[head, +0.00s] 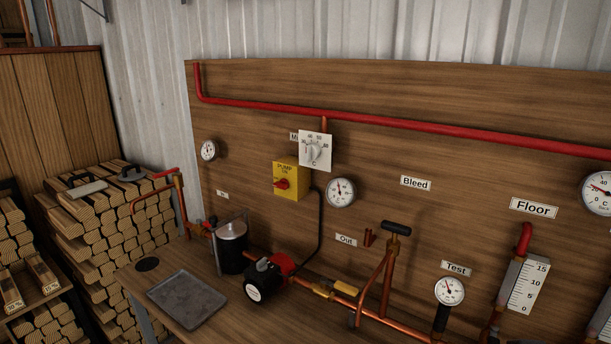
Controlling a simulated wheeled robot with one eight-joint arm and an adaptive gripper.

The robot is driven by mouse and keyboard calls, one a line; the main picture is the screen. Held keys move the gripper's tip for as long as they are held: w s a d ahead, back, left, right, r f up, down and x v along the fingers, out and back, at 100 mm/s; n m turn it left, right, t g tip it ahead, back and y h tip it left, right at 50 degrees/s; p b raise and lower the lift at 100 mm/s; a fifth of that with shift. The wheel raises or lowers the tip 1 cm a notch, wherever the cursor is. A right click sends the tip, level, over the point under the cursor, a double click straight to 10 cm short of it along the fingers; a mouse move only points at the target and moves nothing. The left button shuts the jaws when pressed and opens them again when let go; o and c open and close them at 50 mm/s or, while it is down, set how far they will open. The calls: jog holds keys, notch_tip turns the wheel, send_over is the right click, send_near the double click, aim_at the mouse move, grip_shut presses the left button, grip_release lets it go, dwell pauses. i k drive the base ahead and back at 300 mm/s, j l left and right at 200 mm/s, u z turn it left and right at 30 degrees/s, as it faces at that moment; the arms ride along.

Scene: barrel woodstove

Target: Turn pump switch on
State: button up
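The pump switch (291,179) is a yellow box labelled "PUMP" on the wooden backboard, left of the picture's middle in the head view. Its red knob (282,184) sits on the lower front of the box and looks roughly horizontal; I cannot tell its exact setting. A black cable runs from the box down to the red and black pump (269,278). My gripper is not in view.
A white thermostat dial (315,151) is just above right of the switch, and a round gauge (341,192) is to its right. Copper pipes, a black canister (232,246) and a grey tray (187,299) occupy the bench below. Stacked firewood (110,235) stands at left.

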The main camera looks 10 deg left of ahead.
aim_at(284, 183)
jog(key=j, duration=0.85)
jog(key=k+j+z, duration=0.1)
jog(key=j, duration=0.8)
